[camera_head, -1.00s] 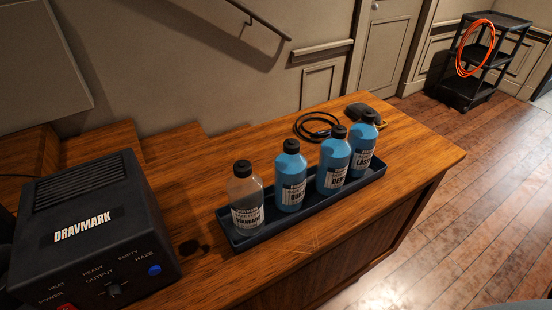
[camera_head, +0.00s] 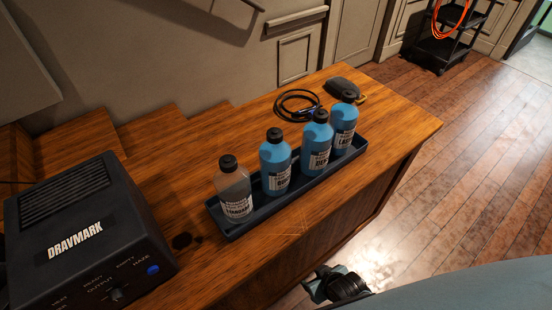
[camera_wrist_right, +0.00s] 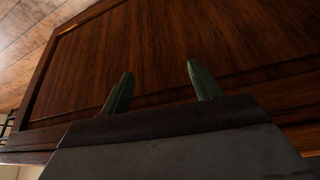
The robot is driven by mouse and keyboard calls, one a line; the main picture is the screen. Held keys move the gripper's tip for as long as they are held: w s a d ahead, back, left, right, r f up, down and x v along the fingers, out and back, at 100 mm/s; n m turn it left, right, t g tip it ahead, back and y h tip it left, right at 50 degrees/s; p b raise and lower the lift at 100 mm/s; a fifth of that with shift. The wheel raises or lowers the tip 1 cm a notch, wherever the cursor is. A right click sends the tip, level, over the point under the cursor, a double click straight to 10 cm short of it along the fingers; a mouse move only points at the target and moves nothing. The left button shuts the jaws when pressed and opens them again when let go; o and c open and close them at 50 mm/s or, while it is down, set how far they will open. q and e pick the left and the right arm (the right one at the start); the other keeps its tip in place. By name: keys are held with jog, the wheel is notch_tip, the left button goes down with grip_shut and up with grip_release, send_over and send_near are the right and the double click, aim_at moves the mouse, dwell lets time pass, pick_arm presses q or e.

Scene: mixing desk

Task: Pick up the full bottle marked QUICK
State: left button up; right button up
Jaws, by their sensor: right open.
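The QUICK bottle (camera_head: 275,160) looks like the second from the left in a row in the head view; its label is small and only partly legible. It is blue with a black cap and stands upright in a dark tray (camera_head: 262,218). My right gripper (camera_head: 322,285) is low in front of the desk, below and to the right of the tray, apart from the bottles. In the right wrist view its two green fingers (camera_wrist_right: 157,72) are spread with nothing between them, facing the wooden desk panel. My left gripper is not in view.
A nearly clear STANDARD bottle (camera_head: 233,188) stands left of it; blue bottles (camera_head: 317,145) and (camera_head: 343,128) stand to the right. A black DRAVMARK machine (camera_head: 85,230) sits at left. A coiled cable (camera_head: 297,104) and dark pouch (camera_head: 343,88) lie behind the tray.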

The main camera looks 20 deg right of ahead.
jog(key=w+a+r+t+p, duration=0.15)
jog(key=w+r, duration=0.35)
jog(key=r, duration=0.5)
jog(key=w+r+t+p, duration=0.2)
jog(key=w+r, duration=0.3)
jog(key=r, duration=0.5)
jog(key=t+y, duration=0.1)
jog(key=t, duration=0.4)
send_near(271, 130)
jog(key=shift+t, duration=0.25)
jog(key=w+f, duration=0.3)
jog(key=w, duration=0.1)
jog(key=shift+a+f+p, duration=0.15)
jog(key=shift+a+p, duration=0.2)
jog(key=shift+p, duration=0.05)
jog(key=shift+d+x, duration=0.2)
jog(key=shift+x, duration=1.35)
jog(key=shift+d+x, duration=0.15)
jog(key=shift+x, duration=1.4)
grip_shut()
jog(key=shift+w+r, duration=0.15)
jog(key=shift+r, duration=0.25)
